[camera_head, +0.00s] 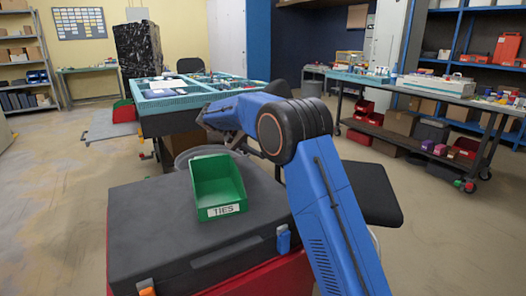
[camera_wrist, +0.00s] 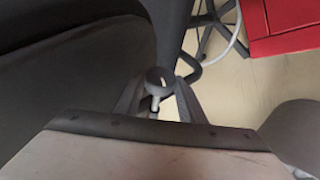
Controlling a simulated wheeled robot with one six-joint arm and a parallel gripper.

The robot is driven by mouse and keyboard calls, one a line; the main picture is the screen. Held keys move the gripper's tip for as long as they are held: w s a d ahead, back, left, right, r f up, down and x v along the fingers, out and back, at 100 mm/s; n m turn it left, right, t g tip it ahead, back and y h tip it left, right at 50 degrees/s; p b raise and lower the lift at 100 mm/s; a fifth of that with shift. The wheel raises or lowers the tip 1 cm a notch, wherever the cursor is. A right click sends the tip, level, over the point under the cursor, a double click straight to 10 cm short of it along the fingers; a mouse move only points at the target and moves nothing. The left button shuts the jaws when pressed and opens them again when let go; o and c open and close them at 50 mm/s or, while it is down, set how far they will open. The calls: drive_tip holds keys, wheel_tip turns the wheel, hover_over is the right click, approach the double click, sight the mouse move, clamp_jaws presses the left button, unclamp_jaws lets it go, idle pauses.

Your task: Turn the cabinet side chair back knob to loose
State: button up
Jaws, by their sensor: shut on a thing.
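In the wrist view a dark round knob (camera_wrist: 158,76) with a light mark on its face sits on a pale stem. My gripper (camera_wrist: 158,92) has its two grey fingers on either side of the knob, closed on it. A large dark surface (camera_wrist: 60,85), which looks like part of the chair, fills the left of this view. In the head view a black chair seat (camera_head: 370,195) shows to the right of my blue arm. The knob and my fingertips cannot be made out in the head view, where my arm covers that area.
A dark case (camera_head: 150,235) holding a green TIES bin (camera_head: 218,185) stands close in front on a red cabinet. Red drawers (camera_wrist: 285,25) and a chair base show in the wrist view. A workbench (camera_head: 440,88) stands at right. The floor at left is open.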

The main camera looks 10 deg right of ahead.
drive_tip(key=shift+w+a+f+n+g+h, duration=0.1)
drive_tip(key=shift+f+n+g+h, duration=0.15)
drive_tip(key=shift+h, duration=0.8)
drive_tip(key=shift+a+f+n+g+h, duration=0.1)
drive_tip(key=shift+n+g+h, duration=0.25)
drive_tip(key=shift+h, duration=0.7)
drive_tip(key=o, duration=1)
drive_tip(key=shift+o, duration=0.2)
